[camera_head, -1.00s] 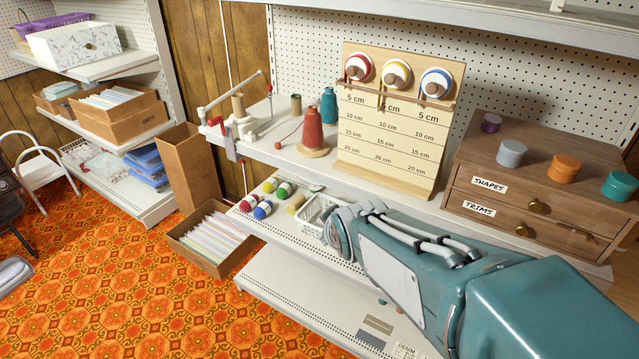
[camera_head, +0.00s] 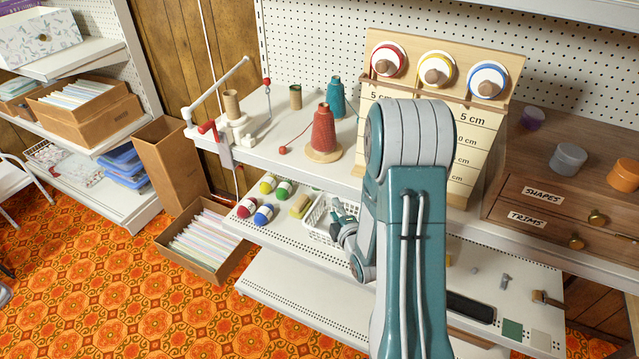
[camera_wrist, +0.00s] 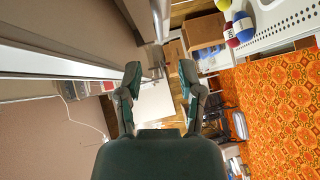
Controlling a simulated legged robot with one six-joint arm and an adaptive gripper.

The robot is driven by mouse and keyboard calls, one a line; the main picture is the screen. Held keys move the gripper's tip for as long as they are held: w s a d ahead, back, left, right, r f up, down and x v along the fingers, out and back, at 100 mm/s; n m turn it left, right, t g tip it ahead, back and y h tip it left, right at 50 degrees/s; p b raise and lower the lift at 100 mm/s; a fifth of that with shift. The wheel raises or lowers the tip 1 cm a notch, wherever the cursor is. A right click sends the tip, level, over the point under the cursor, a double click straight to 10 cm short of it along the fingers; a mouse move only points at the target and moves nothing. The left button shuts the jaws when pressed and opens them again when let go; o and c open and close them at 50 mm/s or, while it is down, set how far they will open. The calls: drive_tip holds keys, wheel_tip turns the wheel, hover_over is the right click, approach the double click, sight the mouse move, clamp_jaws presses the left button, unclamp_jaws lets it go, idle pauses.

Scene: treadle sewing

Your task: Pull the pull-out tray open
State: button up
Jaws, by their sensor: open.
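A white perforated tray-like shelf (camera_head: 275,228) sits under the upper white shelf in the head view, with yarn balls and a white basket on it. A lower white perforated shelf (camera_head: 290,306) is below it. I cannot tell for sure which one is the pull-out tray. My gripper (camera_wrist: 160,82) is open and empty in the wrist view, its two fingers apart. In the head view its end shows only partly, in front of the basket. My arm hides the middle of both shelves. The perforated edge also shows at the wrist view's upper right (camera_wrist: 283,28).
Yarn balls (camera_head: 265,214) and a white basket (camera_head: 318,222) lie beside my gripper. A measuring board (camera_head: 470,125) and wooden drawers (camera_head: 545,190) stand on the upper shelf (camera_head: 275,150). A cardboard box of papers (camera_head: 205,245) is on the floor at left. Open floor lies in front.

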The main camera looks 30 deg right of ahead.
sight(320, 187)
drive_tip(key=w, duration=0.3)
drive_tip(key=w+f, duration=0.1)
drive_tip(key=w, duration=0.6)
drive_tip(key=shift+w+d+f, duration=0.3)
drive_tip(key=shift+d, duration=0.05)
clamp_jaws()
